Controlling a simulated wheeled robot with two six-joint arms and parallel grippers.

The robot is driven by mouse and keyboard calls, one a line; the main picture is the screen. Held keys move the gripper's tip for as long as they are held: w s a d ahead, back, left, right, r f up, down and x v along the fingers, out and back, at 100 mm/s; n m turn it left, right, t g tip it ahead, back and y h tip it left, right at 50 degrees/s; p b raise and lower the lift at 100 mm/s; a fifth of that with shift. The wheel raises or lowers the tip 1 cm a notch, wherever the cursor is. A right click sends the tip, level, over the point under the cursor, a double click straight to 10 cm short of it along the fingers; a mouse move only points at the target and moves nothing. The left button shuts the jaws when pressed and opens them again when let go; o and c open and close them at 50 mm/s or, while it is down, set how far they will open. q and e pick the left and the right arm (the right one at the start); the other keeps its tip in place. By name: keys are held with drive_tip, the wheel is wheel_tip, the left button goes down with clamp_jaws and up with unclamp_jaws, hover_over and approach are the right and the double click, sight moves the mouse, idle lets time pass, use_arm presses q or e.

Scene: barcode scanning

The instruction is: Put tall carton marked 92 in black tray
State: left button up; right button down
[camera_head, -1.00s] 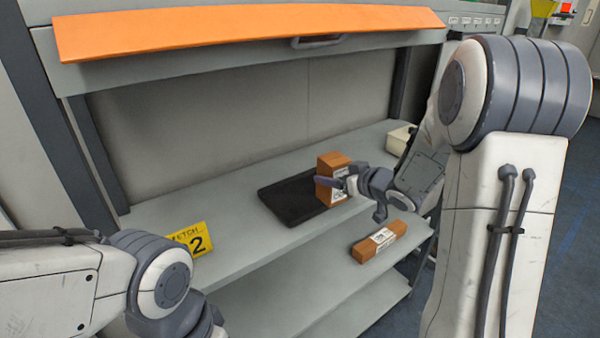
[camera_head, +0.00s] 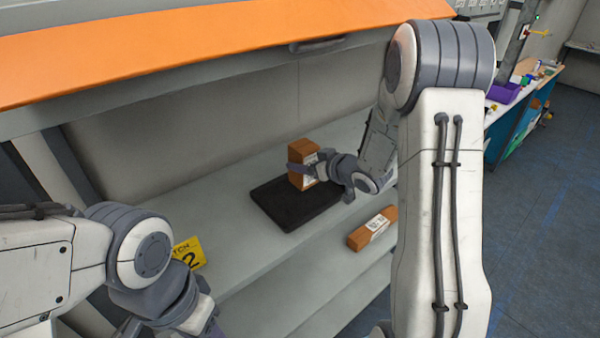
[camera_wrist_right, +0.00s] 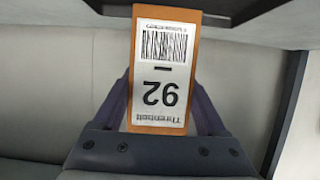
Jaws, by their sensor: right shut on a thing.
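The tall brown carton (camera_head: 301,180) is upright at the black tray's back edge in the head view. In the right wrist view the carton (camera_wrist_right: 161,132) shows a white label with a barcode and "92", upside down. My right gripper (camera_head: 306,170) is shut on it, one finger along each side. The black tray (camera_head: 290,212) lies flat on the upper shelf, and the carton is over its far part. I cannot tell whether the carton's base touches the tray. My left arm (camera_head: 140,255) is at the lower left; its fingertips are not visible.
Another brown carton (camera_head: 372,228) with a white label lies at the shelf's front right. A yellow sign with a "2" (camera_head: 190,252) stands at the left front. An orange panel (camera_head: 180,48) hangs above. The shelf left of the tray is clear.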

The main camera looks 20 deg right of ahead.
sight(301, 175)
drive_tip(key=shift+w+a+f, duration=0.25)
drive_tip(key=shift+a+f, duration=0.1)
drive_tip(key=shift+a, duration=0.1)
wheel_tip(301, 175, down, 4)
drive_tip(key=shift+r+p, duration=0.15)
drive_tip(key=shift+p, duration=0.6)
drive_tip(key=shift+f+b, duration=0.3)
unclamp_jaws()
drive_tip(key=shift+r, duration=0.1)
